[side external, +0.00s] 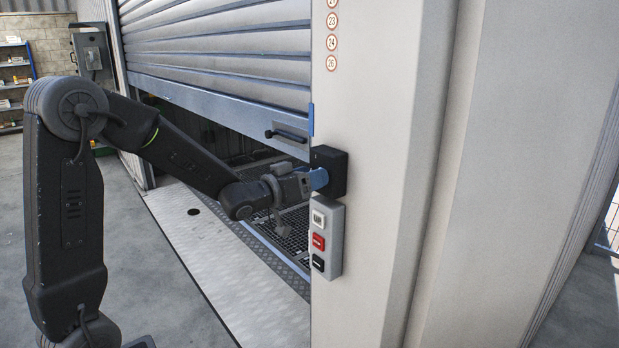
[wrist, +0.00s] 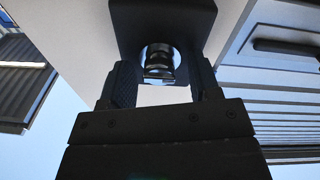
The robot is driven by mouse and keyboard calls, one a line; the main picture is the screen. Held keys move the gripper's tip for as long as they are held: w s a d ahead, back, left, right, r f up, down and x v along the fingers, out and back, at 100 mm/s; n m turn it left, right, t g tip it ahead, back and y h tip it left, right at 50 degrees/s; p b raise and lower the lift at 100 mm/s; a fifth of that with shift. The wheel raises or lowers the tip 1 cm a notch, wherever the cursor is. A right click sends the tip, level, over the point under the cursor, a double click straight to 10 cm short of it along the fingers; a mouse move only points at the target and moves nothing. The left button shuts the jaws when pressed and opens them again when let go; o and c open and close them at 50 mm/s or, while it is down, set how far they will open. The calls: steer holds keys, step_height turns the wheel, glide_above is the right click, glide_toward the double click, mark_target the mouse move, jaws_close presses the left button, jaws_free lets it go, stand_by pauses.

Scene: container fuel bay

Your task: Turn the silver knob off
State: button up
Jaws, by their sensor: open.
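The silver knob (wrist: 159,60) sits on the face of a black box (side external: 332,168) on the pale wall post. In the wrist view the black box (wrist: 190,18) fills the top middle, with the knob below its centre. My gripper (side external: 319,178) is at the box's face in the side view. In the wrist view my gripper (wrist: 164,72) is open, with one finger on each side of the knob. I cannot tell whether either finger touches it. In the side view the knob is hidden by the gripper and box.
A grey button panel (side external: 327,237) with white, red and black buttons is just below the box. A part-raised roller shutter (side external: 220,50) with a black handle (side external: 287,133) is to the left. Metal grating (side external: 295,228) lies behind my wrist.

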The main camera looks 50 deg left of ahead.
steer(key=shift+s, duration=0.1)
steer(key=s, duration=1.1)
steer(key=shift+s+a+f, duration=0.2)
steer(key=shift+s+f, duration=0.1)
steer(key=shift+s, duration=0.1)
steer(key=s+d+f+m+g, duration=0.2)
steer(key=s+d+g, duration=1)
steer(key=s, duration=0.3)
steer(key=shift+g+y, duration=0.3)
steer(key=shift+g, duration=0.2)
steer(key=shift+s, duration=0.1)
